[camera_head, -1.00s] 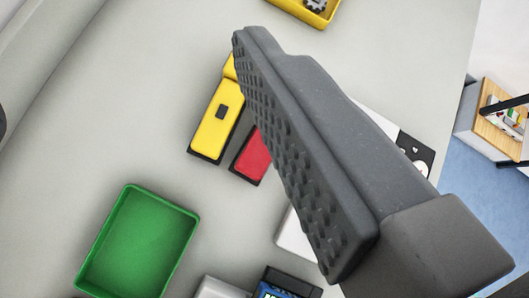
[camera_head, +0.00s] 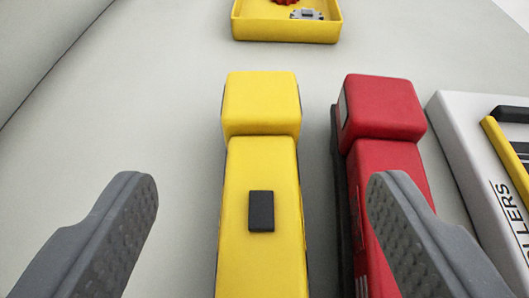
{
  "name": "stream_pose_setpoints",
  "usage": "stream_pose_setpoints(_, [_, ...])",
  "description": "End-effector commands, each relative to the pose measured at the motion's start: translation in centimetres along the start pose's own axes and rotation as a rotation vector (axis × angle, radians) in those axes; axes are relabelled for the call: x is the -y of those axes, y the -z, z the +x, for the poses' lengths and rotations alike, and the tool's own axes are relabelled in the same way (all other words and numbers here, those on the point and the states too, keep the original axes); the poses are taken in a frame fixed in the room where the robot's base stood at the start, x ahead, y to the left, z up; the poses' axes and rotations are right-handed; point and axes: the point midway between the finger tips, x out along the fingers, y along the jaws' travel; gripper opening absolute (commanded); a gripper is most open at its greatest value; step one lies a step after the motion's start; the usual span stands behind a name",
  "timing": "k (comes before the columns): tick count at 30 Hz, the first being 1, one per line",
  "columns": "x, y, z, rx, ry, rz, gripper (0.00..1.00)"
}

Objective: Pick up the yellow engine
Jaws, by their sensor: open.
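The yellow engine (camera_head: 261,170) stands on the light grey surface in the middle of the view, with a raised block at its far end and a small black patch on top. Its near end is cut off by the bottom edge. My gripper (camera_head: 262,190) is open and empty. Its left finger is to the left of the yellow engine with a gap between them. Its right finger is to the right, in front of a red engine (camera_head: 385,115) that stands beside the yellow one. I cannot tell how far the fingers are above the surface.
A yellow tray (camera_head: 285,29) holding a red part and a small grey part is at the back. A white box (camera_head: 465,150) with black lettering and a yellow and black item stands at the right. The surface left of the yellow engine is clear.

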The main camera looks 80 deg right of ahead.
Motion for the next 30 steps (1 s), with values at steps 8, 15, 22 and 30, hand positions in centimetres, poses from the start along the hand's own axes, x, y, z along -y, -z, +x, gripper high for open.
stream_pose_setpoints(8, [0.1,-0.1,3.2,0.001,0.002,0.000,0.69])
stream_pose_setpoints(15, [-0.1,-0.1,5.5,0.000,-0.003,-0.002,0.69])
stream_pose_setpoints(22, [0.0,-0.2,8.4,0.001,0.001,-0.003,0.69])
stream_pose_setpoints(30, [0.1,-0.1,8.5,0.001,0.003,-0.002,0.61])
